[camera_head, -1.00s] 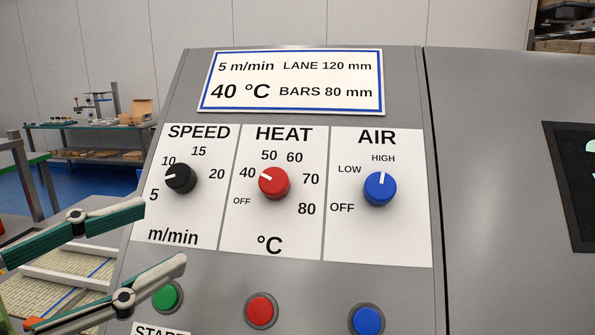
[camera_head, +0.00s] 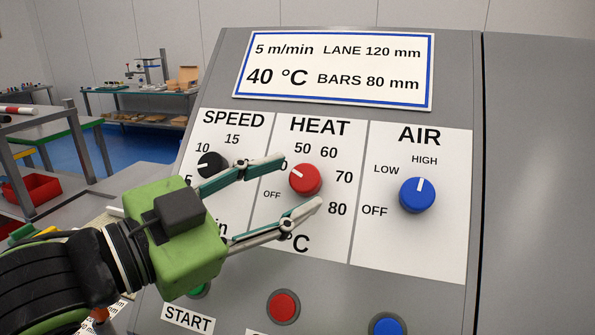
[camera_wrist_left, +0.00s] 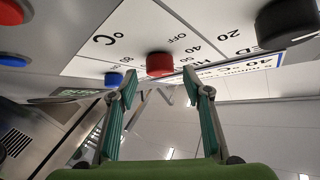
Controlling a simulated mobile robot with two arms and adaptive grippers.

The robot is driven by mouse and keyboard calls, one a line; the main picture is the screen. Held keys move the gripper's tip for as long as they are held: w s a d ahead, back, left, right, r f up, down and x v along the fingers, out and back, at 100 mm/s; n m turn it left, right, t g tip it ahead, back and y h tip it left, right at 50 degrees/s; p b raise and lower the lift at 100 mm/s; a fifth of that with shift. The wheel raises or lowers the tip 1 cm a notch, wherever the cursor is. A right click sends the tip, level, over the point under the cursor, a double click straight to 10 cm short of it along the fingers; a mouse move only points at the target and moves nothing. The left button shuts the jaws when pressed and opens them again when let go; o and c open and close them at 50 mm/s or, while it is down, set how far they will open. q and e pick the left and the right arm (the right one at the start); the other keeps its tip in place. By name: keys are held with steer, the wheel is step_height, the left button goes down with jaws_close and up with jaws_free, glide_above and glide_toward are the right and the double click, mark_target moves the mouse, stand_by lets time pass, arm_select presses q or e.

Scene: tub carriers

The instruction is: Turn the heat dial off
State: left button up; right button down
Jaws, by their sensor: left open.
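The red heat dial (camera_head: 305,179) is on the white HEAT panel, its white mark pointing up-left towards 40, above OFF. My left gripper (camera_head: 301,180) comes in from the left, open, one fingertip to the upper left of the dial and one below it. In the left wrist view the red dial (camera_wrist_left: 159,64) shows between and beyond the open fingertips (camera_wrist_left: 160,82), with no clear contact. The fingers cover part of the HEAT and SPEED panels, including some of the 40 label. My right gripper is not in view.
The black speed dial (camera_head: 212,165) is left of the heat dial, close to the upper finger. The blue air dial (camera_head: 417,195) is to the right. A red button (camera_head: 283,306) and a blue button (camera_head: 387,328) sit below. A sign (camera_head: 334,70) is above.

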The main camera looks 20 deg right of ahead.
mark_target(305, 179)
arm_select(q)
steer(key=shift+x, duration=1.4)
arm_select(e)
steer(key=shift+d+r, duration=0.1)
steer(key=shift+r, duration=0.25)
arm_select(q)
steer(key=shift+c, duration=1.2)
steer(key=c, duration=0.9)
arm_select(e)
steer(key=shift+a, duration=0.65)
arm_select(q)
steer(key=shift+o, duration=0.2)
steer(key=shift+s+n, duration=0.1)
steer(key=shift+n, duration=0.2)
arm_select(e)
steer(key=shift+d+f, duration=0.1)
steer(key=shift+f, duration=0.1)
